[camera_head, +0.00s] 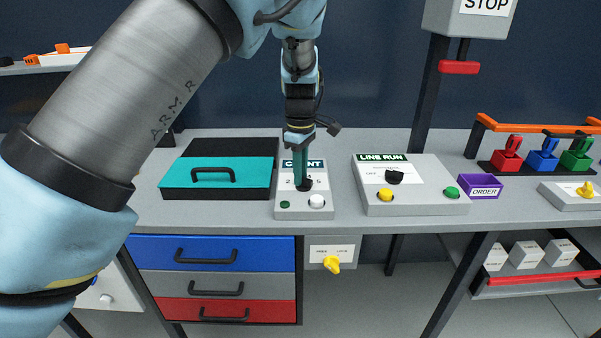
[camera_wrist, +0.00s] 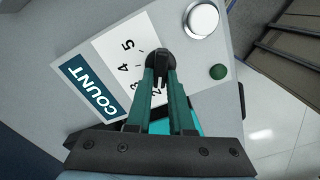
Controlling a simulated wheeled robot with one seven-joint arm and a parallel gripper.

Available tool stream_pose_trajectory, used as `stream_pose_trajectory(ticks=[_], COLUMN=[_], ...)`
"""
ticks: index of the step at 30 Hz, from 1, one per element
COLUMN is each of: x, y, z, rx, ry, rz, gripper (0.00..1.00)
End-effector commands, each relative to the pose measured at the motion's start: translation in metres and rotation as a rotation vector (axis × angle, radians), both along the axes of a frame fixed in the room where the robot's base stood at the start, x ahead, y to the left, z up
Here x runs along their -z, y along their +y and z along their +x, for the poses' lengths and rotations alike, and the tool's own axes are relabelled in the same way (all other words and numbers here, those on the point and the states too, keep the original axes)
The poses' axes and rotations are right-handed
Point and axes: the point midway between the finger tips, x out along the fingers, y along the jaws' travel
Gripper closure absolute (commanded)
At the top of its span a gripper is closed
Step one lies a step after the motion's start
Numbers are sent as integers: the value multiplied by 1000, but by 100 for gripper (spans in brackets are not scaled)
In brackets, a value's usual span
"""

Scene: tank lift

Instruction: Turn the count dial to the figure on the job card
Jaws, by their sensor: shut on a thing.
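The COUNT box (camera_head: 283,212) stands on the grey bench, and its white face (camera_wrist: 115,50) fills much of the wrist view. The black count dial (camera_wrist: 160,62) sits on that face beside printed figures; 3, 4 and 5 are readable, others are partly covered by my fingers. My gripper (camera_head: 303,183) points down onto the dial, and in the wrist view its teal fingers (camera_wrist: 162,75) are shut on the dial. The dial's pointer is hidden, so its setting cannot be told. No job card is recognisable in either view.
The LINE RUN box (camera_head: 410,205) stands to the right, a teal-lidded case (camera_head: 218,183) to the left. A purple ORDER tray (camera_head: 485,192) is farther right.

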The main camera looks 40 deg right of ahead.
Motion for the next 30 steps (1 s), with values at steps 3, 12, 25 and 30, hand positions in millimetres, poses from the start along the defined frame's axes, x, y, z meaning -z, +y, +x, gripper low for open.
stream_pose_trajectory(ticks=[3,12,25,30], x=[0,0,0,1], y=[0,-1,-5,-6], z=[0,2,2,1], rx=[13,151,544,705], ry=[0,0,-1,-1], rz=[0,-1,-1,-1], gripper=[100,100,100,100])
